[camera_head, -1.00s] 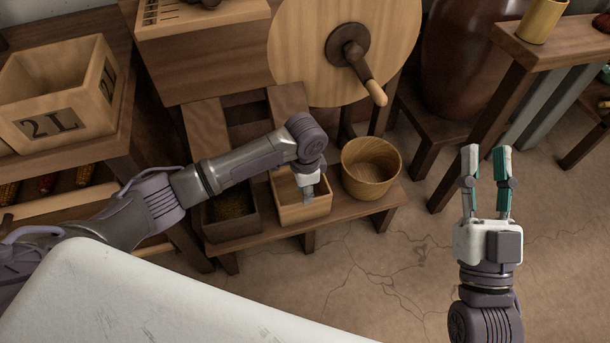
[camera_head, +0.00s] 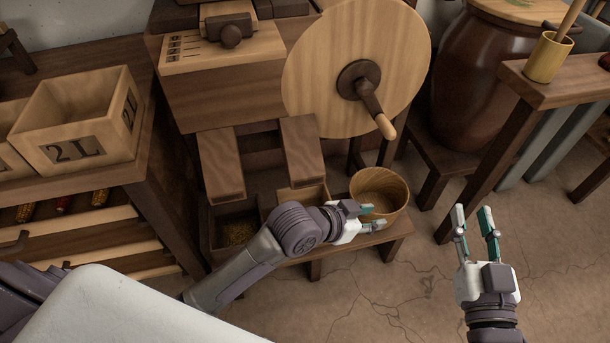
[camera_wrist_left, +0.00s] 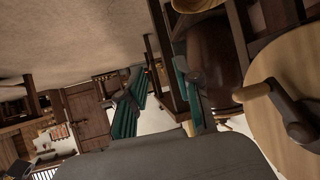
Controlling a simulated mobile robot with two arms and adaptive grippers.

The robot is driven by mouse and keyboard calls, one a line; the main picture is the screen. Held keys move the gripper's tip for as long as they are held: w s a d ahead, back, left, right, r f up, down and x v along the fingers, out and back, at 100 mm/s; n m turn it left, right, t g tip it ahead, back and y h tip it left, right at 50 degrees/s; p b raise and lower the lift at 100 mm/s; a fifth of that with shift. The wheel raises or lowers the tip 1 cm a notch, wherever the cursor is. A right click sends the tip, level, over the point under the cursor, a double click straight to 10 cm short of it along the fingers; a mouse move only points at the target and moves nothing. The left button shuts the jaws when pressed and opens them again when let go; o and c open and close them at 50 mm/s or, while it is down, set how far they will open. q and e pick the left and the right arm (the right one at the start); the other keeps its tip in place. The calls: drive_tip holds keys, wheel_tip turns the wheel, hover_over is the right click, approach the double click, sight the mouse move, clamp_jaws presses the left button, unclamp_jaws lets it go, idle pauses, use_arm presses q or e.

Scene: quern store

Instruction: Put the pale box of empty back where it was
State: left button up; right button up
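The pale box (camera_head: 304,194) sits on the low bench under the mill, between a dark box and a round wooden tub. My left arm crosses in front of it and hides its front and most of its inside. My left gripper (camera_head: 375,217) is to the right of the pale box, clear of it, in front of the tub. Its teal fingers stand apart with nothing between them, as the left wrist view (camera_wrist_left: 160,98) also shows. My right gripper (camera_head: 473,211) is open and empty over the floor at the right.
The dark box (camera_head: 236,232) holds grain. The round tub (camera_head: 381,190) stands close to my left fingers. The mill's wheel (camera_head: 340,60) and crank handle (camera_head: 385,126) overhang the bench (camera_head: 395,232). A 2L box (camera_head: 75,140) stands on the left shelf. Open floor lies at front right.

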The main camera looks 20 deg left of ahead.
use_arm(q)
drive_tip(key=s+a+r+n+t+y, duration=0.1)
drive_tip(key=s+a+r+n+t, duration=0.1)
drive_tip(key=a+r, duration=0.4)
drive_tip(key=s+a+r+n+t+y, duration=0.2)
drive_tip(key=a+r+t, duration=0.4)
drive_tip(key=r, duration=0.3)
drive_tip(key=shift+s+a+n+t, duration=0.35)
drive_tip(key=shift+s+n+t, duration=0.35)
drive_tip(key=shift+s, duration=0.2)
